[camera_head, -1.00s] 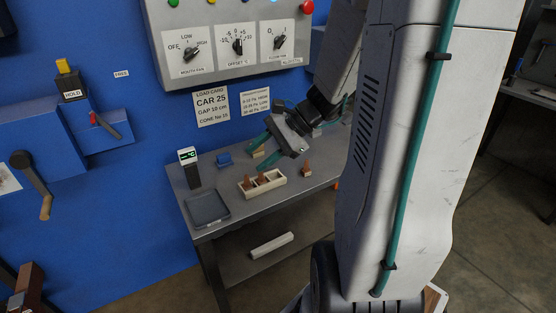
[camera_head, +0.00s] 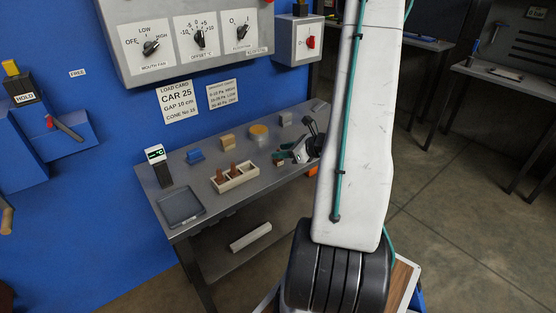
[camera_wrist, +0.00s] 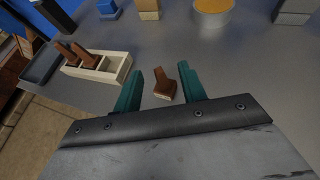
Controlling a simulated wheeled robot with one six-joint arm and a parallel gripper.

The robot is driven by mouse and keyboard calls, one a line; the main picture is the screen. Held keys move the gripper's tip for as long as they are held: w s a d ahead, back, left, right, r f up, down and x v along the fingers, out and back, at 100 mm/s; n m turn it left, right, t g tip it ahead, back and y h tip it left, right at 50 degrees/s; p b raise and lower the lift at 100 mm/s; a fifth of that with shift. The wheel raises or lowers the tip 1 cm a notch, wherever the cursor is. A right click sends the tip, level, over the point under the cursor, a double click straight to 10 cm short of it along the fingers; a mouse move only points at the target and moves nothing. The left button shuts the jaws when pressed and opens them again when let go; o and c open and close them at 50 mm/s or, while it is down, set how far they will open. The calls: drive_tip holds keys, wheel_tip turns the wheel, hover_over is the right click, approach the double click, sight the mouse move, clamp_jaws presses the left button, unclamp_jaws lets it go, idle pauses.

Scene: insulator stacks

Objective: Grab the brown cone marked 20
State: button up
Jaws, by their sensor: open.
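A loose brown cone (camera_wrist: 165,86) stands on the grey table between the teal fingers of my open gripper (camera_wrist: 160,80) in the wrist view. A gap shows on both sides of it. A pale strip is at its base, but I cannot read its number. In the head view my gripper (camera_head: 285,154) is low at the right part of the table, with the loose cone (camera_head: 279,163) partly hidden by it. Two more brown cones, a left one (camera_wrist: 65,51) and a right one (camera_wrist: 84,54), stand in a cream rack (camera_wrist: 100,73); their marks are unreadable.
The table (camera_head: 205,172) also holds a grey tray (camera_head: 180,207), a black display unit (camera_head: 160,168), a blue block (camera_head: 195,156), a tan block (camera_head: 228,142), a round yellow-topped piece (camera_head: 258,132) and a grey block (camera_head: 286,119). The rack's right slot looks empty.

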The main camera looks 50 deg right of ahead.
drive_tip(key=shift+x, duration=1.2)
clamp_jaws()
drive_tip(key=shift+r, duration=0.1)
